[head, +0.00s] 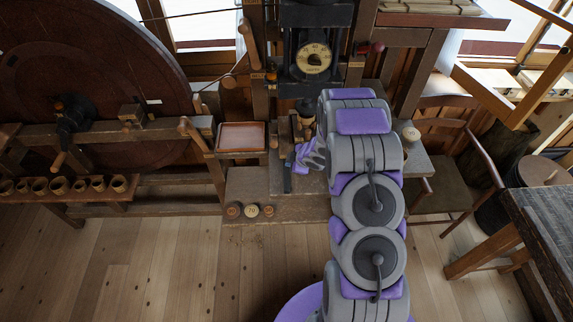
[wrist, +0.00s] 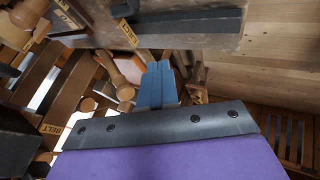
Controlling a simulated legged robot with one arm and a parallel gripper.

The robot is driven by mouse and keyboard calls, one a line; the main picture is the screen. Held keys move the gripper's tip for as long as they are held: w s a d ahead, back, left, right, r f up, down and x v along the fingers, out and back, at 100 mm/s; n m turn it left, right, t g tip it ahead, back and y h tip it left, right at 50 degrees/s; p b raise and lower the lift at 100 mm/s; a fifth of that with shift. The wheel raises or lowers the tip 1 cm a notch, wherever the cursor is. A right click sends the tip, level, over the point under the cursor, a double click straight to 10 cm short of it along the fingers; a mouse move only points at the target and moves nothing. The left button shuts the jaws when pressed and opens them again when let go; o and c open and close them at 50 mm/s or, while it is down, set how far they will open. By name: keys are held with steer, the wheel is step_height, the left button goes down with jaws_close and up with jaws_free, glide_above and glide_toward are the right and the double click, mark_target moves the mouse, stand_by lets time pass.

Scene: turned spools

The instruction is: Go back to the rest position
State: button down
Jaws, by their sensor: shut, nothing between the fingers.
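My gripper (wrist: 160,84) shows in the wrist view as two blue fingers pressed together, with nothing between them. In the head view my grey and purple arm reaches forward over the workbench. Its end is beside the dark wooden and metal parts of the machine, and the fingertips are hard to make out there. The wrist view shows wooden turned parts and labelled beams beyond the fingers. I cannot tell whether the gripper touches anything.
A reddish tray (head: 241,137) stands left of the arm. Round wooden spools (head: 251,211) sit on the lower ledge. A big dark wheel (head: 90,62) fills the left. A chair (head: 446,160) and a table (head: 540,215) stand to the right. The left floor is mostly clear.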

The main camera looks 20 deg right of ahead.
steer(key=shift+s+d+r, duration=0.35)
steer(key=shift+s+r, duration=0.05)
steer(key=shift+r, duration=0.15)
steer(key=shift+s+d+r, duration=0.35)
steer(key=shift+r, duration=0.15)
steer(key=shift+r, duration=0.1)
steer(key=s+d+r+m+g+h+b, duration=0.1)
steer(key=s+d+r+m+h+b, duration=0.35)
steer(key=r, duration=0.35)
steer(key=s+r+m+g+h+b, duration=0.2)
steer(key=s+r+m+b, duration=0.25)
steer(key=s, duration=0.45)
steer(key=s+a+m+g+y+b, duration=0.1)
steer(key=s+a, duration=0.4)
steer(key=s, duration=0.5)
steer(key=s+a+m+g+y+b, duration=0.1)
steer(key=s+a, duration=0.4)
steer(key=s, duration=0.5)
steer(key=s+a+m+g+y+b, duration=0.1)
steer(key=s+a+b, duration=0.4)
steer(key=s, duration=0.5)
steer(key=m+g, duration=0.1)
steer(key=g, duration=0.1)
steer(key=shift+s+a+r+m+g+y, duration=0.2)
steer(key=shift+s+m+g+y, duration=0.05)
steer(key=shift+m+g+y, duration=0.1)
